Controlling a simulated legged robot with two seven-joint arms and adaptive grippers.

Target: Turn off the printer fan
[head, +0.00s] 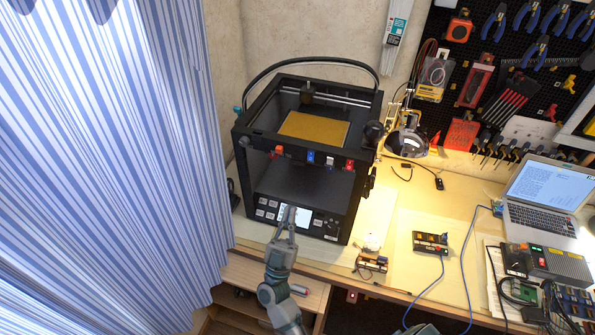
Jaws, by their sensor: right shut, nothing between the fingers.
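The black box-framed printer (345,215) stands upright on the bench by the wall, with a yellow-brown plate (313,128) inside near its top. A row of small coloured parts, including a blue one (311,157) and a red one (349,165), runs along its upper front bar. Its lower front panel has a lit screen (302,217) with white buttons (261,213) to the left. My right gripper (290,211) is shut and empty, its tips in front of the screen and covering part of it. I cannot tell whether they touch. My left gripper is out of view.
A striped blue curtain (110,140) fills the left side. A desk lamp (407,143), a small switch box (430,242) and an open laptop (545,200) are to the printer's right. An open shelf or drawer (270,282) lies below the bench edge. Tools hang on the pegboard.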

